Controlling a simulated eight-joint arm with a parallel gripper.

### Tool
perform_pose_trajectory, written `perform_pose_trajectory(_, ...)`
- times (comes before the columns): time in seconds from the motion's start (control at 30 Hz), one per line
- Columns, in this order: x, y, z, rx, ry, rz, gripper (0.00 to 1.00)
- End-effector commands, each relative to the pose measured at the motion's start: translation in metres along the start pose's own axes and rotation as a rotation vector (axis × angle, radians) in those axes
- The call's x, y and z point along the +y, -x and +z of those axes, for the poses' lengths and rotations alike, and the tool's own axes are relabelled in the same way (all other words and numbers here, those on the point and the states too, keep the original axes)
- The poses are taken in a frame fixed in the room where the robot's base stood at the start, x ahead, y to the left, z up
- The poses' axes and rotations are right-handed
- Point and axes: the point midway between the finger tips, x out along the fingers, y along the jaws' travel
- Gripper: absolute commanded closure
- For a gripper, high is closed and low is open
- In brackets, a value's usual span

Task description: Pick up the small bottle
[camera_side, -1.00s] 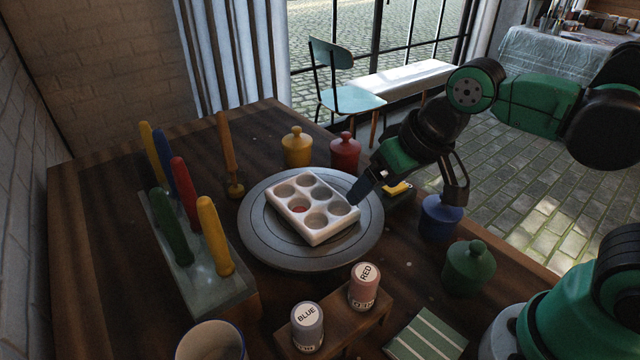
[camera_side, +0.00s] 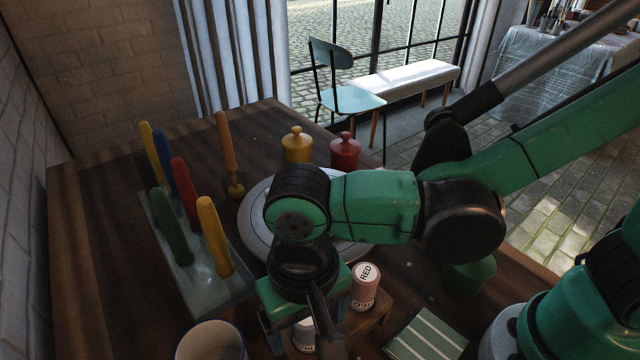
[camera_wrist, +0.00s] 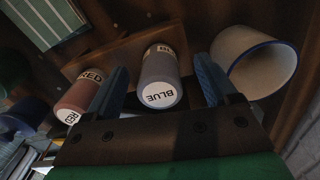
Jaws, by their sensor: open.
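A small grey bottle labelled BLUE (camera_wrist: 160,80) stands between the two blue fingers of my open gripper (camera_wrist: 161,66) in the wrist view, with visible gaps on both sides. In the side view my gripper (camera_side: 297,322) is lowered over this bottle, and only a lower part of the BLUE bottle (camera_side: 304,336) shows. A second small bottle, pinkish and labelled RED (camera_side: 365,287), stands beside it on a low wooden stand (camera_side: 372,322). The RED bottle (camera_wrist: 78,100) lies outside my left finger in the wrist view.
A white cup with a blue rim (camera_side: 211,342) stands close by, just right of my right finger in the wrist view. A holder with several coloured tools (camera_side: 205,285) is at left. A striped green cloth (camera_side: 427,337) lies at right. My arm hides most of the round plate (camera_side: 254,225).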

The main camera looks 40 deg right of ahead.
Motion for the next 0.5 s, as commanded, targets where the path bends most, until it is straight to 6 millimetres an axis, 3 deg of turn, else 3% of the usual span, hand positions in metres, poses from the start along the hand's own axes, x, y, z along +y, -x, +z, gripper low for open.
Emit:
perform_pose_trajectory(0.4, 0.0004, -0.0088, 0.0, 0.0, 0.0, -0.001, 0.2)
perform_pose_trajectory(0.5, 0.0004, -0.0087, 0.0, 0.001, 0.0, -0.001, 0.49)
